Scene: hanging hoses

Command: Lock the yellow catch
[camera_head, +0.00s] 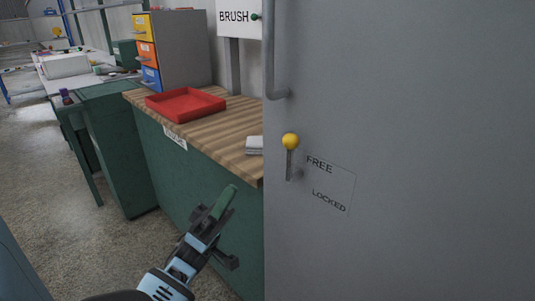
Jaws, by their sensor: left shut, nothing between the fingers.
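The yellow catch (290,142) is a round yellow knob on a short grey lever, on the left part of a grey door (420,130). The lever stands roughly upright, with the knob at the top, level with the top of a label. The label (331,184) reads FREE at its top and LOCKED at its bottom. My left gripper (222,205) is shut and empty, below and left of the catch, in front of the green bench side and apart from the door. My right gripper is not in view.
A wooden bench top (215,135) holds a red tray (186,103), a drawer unit (181,50) and a small light-coloured block (254,145) near the door. A grey handle (271,60) runs up the door above the catch. Open floor lies at left.

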